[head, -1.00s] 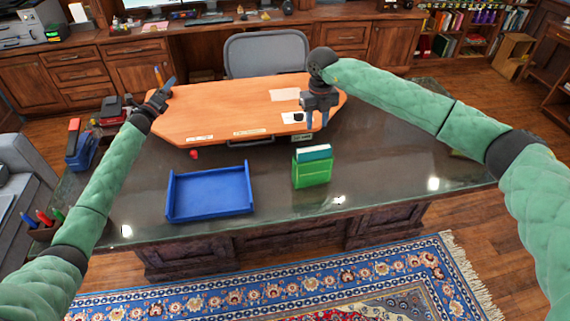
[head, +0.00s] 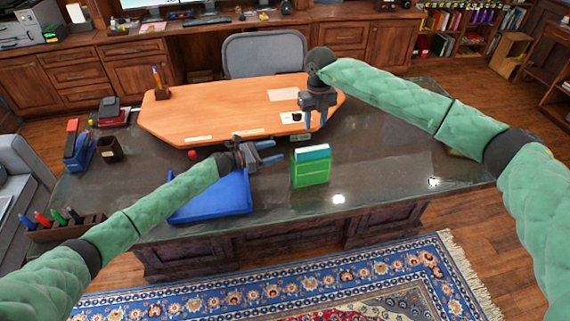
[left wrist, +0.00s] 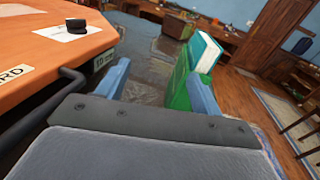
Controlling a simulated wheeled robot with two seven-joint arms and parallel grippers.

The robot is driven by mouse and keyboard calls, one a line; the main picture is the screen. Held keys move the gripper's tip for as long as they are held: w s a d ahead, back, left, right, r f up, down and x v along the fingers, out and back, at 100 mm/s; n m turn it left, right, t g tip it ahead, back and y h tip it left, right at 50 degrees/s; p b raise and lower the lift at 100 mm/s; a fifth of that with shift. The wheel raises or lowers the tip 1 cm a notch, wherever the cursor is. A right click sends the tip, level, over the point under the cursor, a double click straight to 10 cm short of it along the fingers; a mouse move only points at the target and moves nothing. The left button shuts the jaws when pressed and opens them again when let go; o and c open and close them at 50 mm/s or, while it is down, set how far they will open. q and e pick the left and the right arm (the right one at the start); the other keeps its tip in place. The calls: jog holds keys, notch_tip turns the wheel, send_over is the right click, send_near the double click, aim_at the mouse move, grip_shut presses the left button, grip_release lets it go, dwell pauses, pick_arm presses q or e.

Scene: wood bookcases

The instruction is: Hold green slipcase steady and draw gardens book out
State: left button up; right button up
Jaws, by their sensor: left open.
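The green slipcase (head: 311,173) stands upright on the dark glass-topped desk, right of the blue tray. The teal gardens book (head: 312,153) stands in it, with its white page edge and teal cover showing above the rim. In the left wrist view the slipcase (left wrist: 182,84) and book (left wrist: 207,51) are ahead, partly hidden by the right-hand finger. My left gripper (head: 270,153) is open and empty, just left of the slipcase and apart from it. My right gripper (head: 316,122) points down above and behind the slipcase, its fingers apart with nothing between them.
The blue tray (head: 213,196) lies under my left forearm. An orange board (head: 220,115) with labels and a dark handle covers the desk's back. A small red object (head: 192,154) lies near its front edge. The desk right of the slipcase is clear.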

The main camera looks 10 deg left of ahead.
pick_arm(q)
jog(key=m+g+h, duration=0.1)
jog(key=m+g, duration=0.1)
send_near(306, 159)
jog(key=w+d+f, duration=0.2)
jog(key=shift+w+f, duration=0.1)
jog(key=shift+w, duration=0.2)
jog(key=shift+x, duration=3.95)
jog(key=shift+c, duration=0.3)
